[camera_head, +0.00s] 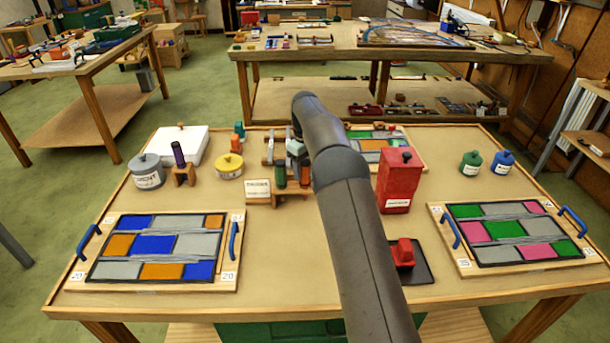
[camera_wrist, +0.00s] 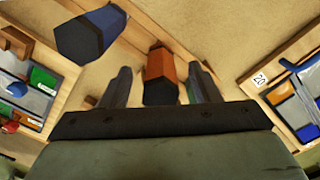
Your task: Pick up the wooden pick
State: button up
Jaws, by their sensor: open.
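An orange-brown faceted handle with a dark end, which I take to be the wooden pick (camera_wrist: 160,72), shows in the wrist view. My gripper (camera_wrist: 163,80) is open, with one finger on each side of this handle and visible gaps between. The handle's lower part is hidden. A blue faceted handle (camera_wrist: 92,34) stands close by at upper left in that view. In the head view, a small wooden rack (camera_head: 262,197) holds a green handle (camera_head: 280,177) and a brown one, below my wrist. My arm hides part of the area, and the fingers are hard to make out there.
A purple-handled tool (camera_head: 179,154) stands in a block left of the rack, near a yellow tin (camera_head: 229,166) and a grey cement tin (camera_head: 148,172). A red canister (camera_head: 396,182) stands right of my arm. Leaded panels lie front left (camera_head: 105,285) and right (camera_head: 465,268).

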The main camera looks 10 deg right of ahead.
aim_at(305, 175)
jog(key=shift+w+f+p, duration=0.1)
jog(key=shift+f+p, duration=0.2)
jog(key=shift+f, duration=1.4)
jog(key=shift+c, duration=0.4)
jog(key=c, duration=1)
